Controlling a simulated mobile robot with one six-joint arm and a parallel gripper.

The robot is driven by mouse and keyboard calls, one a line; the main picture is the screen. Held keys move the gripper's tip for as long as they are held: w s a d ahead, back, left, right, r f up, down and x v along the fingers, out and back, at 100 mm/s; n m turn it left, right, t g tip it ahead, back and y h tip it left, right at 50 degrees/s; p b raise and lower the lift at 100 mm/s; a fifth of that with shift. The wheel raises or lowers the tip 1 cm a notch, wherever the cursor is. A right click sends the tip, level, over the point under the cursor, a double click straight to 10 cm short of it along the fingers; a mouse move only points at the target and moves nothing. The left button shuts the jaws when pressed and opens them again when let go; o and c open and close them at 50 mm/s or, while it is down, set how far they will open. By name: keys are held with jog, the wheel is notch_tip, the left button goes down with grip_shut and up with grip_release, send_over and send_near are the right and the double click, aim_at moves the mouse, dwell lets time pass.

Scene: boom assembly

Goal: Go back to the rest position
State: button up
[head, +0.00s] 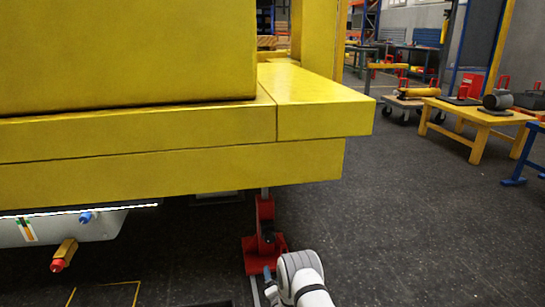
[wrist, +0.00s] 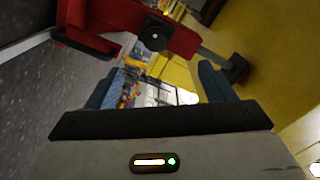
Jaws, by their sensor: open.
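My gripper (wrist: 160,76) is open in the wrist view, with its two dark blue fingers apart and nothing seen held between them. A red jack (wrist: 125,20) with a dark round knob (wrist: 153,39) shows just beyond the fingers. In the head view the red jack (head: 264,222) stands on the floor under the yellow boom structure (head: 325,100). My white arm end (head: 300,275) is low in front of the jack's base. The gripper is mostly hidden there, and I cannot tell whether it touches the jack.
The large yellow structure overhangs the left and middle. A grey unit with a brass-coloured fitting (head: 65,252) hangs below it at the left. A yellow table (head: 470,120) and a wheeled cart (head: 405,103) stand at the back right. The dark floor (head: 430,235) at right is clear.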

jog(key=w+d+r+n+g+h+p, duration=0.15)
jog(key=r+p, duration=0.55)
jog(key=r, duration=1.1)
jog(key=w+d+r+n+g+p, duration=0.1)
jog(key=d+r+n+g+p, duration=0.35)
jog(key=r, duration=1.25)
jog(key=s+d+r+m+g+p, duration=0.1)
jog(key=s+r+p, duration=0.25)
jog(key=r, duration=0.35)
jog(key=s+d+r+m+p, duration=0.1)
jog(key=s+r+p, duration=0.25)
jog(key=r, duration=0.35)
jog(key=s+d+r+n+g+h+p, duration=0.3)
jog(key=s+r+p, duration=0.6)
jog(key=s+r, duration=0.8)
jog(key=s+d+r+g+p, duration=0.1)
jog(key=s+r+p, duration=0.2)
jog(key=s, duration=0.4)
jog(key=s+d+r+n+g+p, duration=0.1)
jog(key=s+r+g+p, duration=0.1)
jog(key=s+r, duration=0.3)
jog(key=s+d+r+n+g+y+p, duration=0.1)
jog(key=s+d+r+g+p, duration=0.1)
jog(key=s, duration=0.8)
jog(key=p+v, duration=0.1)
jog(key=v, duration=0.1)
jog(key=shift+r+p, duration=0.3)
jog(key=shift+p, duration=0.1)
jog(key=shift+w, duration=0.1)
